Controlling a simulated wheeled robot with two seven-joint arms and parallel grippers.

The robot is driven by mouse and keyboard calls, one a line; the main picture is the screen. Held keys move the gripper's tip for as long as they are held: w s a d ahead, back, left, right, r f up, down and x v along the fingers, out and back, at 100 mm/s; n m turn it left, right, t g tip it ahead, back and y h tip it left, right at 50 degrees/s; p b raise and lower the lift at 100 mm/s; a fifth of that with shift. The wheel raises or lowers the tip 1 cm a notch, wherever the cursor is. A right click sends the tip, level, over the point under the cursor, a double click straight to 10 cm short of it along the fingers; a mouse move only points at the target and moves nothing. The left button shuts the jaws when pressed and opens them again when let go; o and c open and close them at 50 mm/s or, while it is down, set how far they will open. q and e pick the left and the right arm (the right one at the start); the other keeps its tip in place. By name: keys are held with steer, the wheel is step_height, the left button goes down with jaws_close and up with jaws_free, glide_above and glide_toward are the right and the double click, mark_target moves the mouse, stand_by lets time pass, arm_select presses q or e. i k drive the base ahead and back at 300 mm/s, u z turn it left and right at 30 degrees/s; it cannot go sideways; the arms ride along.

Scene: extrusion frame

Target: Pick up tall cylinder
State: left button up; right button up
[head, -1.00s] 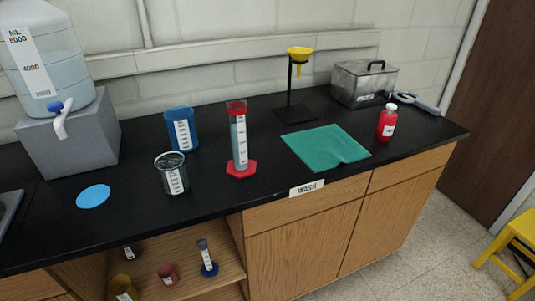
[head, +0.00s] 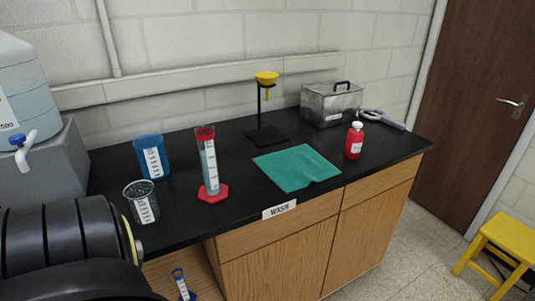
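The tall cylinder (head: 209,162) is a clear graduated cylinder with a red top, a white scale label and a red hexagonal base. It stands upright on the black counter, left of the green cloth. A smaller cylinder with a blue top (head: 180,283) shows partly on the shelf below. A dark arm part of mine fills the lower left of the head view. Neither gripper's fingers are in view. The arm part hides the left end of the counter and most of the shelf.
On the black counter (head: 235,209) are a blue beaker (head: 151,158), a clear beaker (head: 141,203), a green cloth (head: 297,167), a funnel stand (head: 265,105), a metal box (head: 331,104) and a red bottle (head: 354,141). A water jug (head: 20,90) is at left. A yellow stool (head: 508,240) stands right.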

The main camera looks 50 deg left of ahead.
mark_target(213, 192)
steer(key=z, duration=0.1)
steer(key=i, duration=1.8)
steer(key=u, duration=2.7)
